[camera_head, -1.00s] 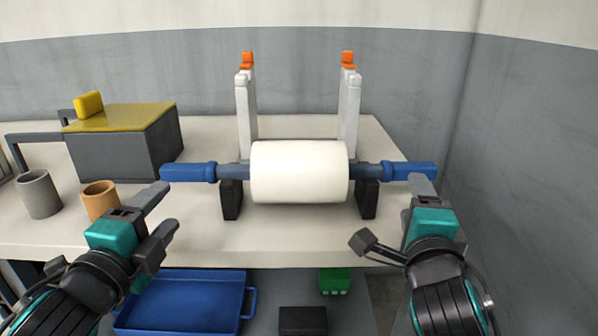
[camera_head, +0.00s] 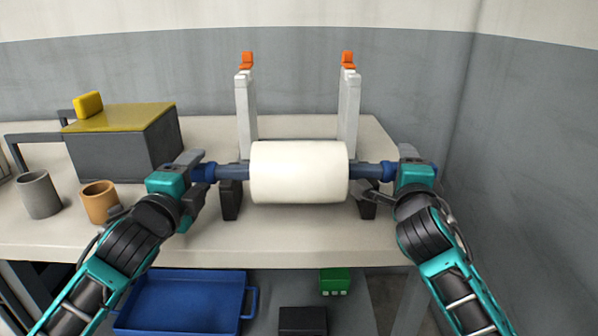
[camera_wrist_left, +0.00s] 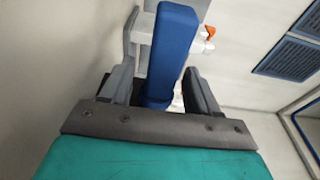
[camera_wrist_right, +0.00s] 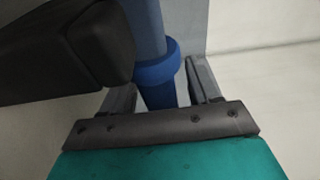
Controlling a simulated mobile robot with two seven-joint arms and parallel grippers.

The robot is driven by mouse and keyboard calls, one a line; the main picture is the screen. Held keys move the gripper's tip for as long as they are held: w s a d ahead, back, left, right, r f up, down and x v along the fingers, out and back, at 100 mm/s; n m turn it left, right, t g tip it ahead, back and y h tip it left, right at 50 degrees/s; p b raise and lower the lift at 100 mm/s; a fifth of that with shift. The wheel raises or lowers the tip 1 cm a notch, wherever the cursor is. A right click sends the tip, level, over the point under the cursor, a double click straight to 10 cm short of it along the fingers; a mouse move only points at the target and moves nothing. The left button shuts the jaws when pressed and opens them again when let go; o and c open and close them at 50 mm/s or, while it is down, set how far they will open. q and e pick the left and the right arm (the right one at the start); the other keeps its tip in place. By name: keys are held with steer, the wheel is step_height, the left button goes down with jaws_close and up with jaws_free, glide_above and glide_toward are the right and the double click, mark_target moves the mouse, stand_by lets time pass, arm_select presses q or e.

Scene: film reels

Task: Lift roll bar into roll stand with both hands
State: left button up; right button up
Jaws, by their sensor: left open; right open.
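The roll bar carries a thick white roll (camera_head: 299,172) and has blue handles at both ends. It rests level on two low dark supports (camera_head: 231,200). The roll stand's two white uprights (camera_head: 246,115) with orange tops (camera_head: 347,60) stand behind it. My left gripper (camera_head: 198,176) is open around the left blue handle, which shows between the fingers in the left wrist view (camera_wrist_left: 172,55). My right gripper (camera_head: 395,172) is open at the right handle; the right wrist view shows the blue handle and its collar (camera_wrist_right: 158,75) between the fingers.
A grey box with a yellow lid (camera_head: 125,145) stands at the left of the table. A grey cup (camera_head: 39,195) and an orange-brown cup (camera_head: 100,202) are in front of it. Below the table are a blue tray (camera_head: 185,300), a green box (camera_head: 334,282) and a dark box (camera_head: 302,320).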

arm_select(q)
steer(key=shift+c, duration=0.2)
arm_select(e)
steer(key=shift+c, duration=0.2)
arm_select(q)
jaws_close()
arm_select(e)
jaws_close()
stand_by(0.6)
arm_select(q)
steer(key=shift+r, duration=0.25)
arm_select(e)
steer(key=shift+r, duration=0.2)
